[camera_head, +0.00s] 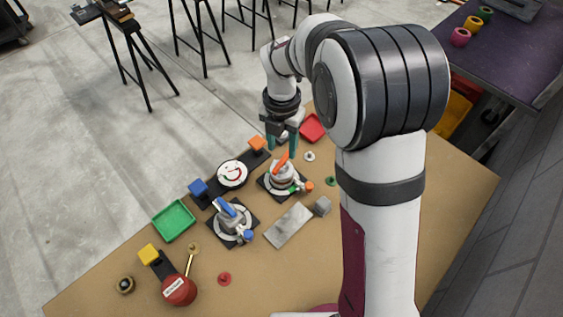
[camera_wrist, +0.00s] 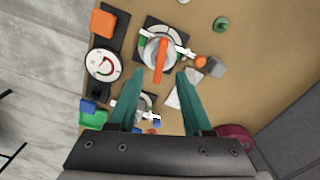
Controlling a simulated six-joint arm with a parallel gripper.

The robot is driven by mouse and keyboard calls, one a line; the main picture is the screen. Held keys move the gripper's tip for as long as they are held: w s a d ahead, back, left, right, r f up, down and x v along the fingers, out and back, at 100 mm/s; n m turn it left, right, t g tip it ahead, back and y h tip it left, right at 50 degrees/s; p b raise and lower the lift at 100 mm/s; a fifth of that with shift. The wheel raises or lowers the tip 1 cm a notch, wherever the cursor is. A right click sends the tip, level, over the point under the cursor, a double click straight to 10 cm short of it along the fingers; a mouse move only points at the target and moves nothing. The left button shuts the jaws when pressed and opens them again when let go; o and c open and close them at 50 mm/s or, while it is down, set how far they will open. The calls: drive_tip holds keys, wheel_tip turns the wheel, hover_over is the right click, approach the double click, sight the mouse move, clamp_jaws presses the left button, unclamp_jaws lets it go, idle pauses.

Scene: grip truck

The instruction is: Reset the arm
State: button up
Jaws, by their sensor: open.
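My gripper (camera_head: 281,142) has two teal fingers and is high over the far part of the table, close to the orange-handled valve (camera_head: 282,172). In the wrist view my gripper (camera_wrist: 158,100) is open, with nothing between its fingertips. The orange-handled valve (camera_wrist: 157,50) shows just beyond the fingertips there. I cannot tell whether the fingers touch it. My arm rises from the table's right side and bends over toward the far side, hiding part of the table.
The table (camera_head: 130,250) carries a round gauge (camera_head: 232,174), a blue-handled valve (camera_head: 232,222), a green tray (camera_head: 173,221), a red tray (camera_head: 313,127), a red round unit (camera_head: 179,290) and a grey plate (camera_head: 289,225). A purple table (camera_head: 500,65) stands at the upper right.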

drive_tip(key=shift+r, duration=0.5)
drive_tip(key=shift+s+d+r+m, duration=0.15)
drive_tip(key=shift+r+m, duration=0.05)
drive_tip(key=shift+m, duration=0.1)
drive_tip(key=s+d+r+m, duration=0.5)
drive_tip(key=s+r+m, duration=0.2)
drive_tip(key=s+m, duration=0.6)
drive_tip(key=s+d+m+y, duration=0.1)
drive_tip(key=s+m, duration=1.2)
drive_tip(key=m, duration=0.9)
drive_tip(key=shift+d+m+y, duration=0.3)
drive_tip(key=shift+m+y, duration=0.1)
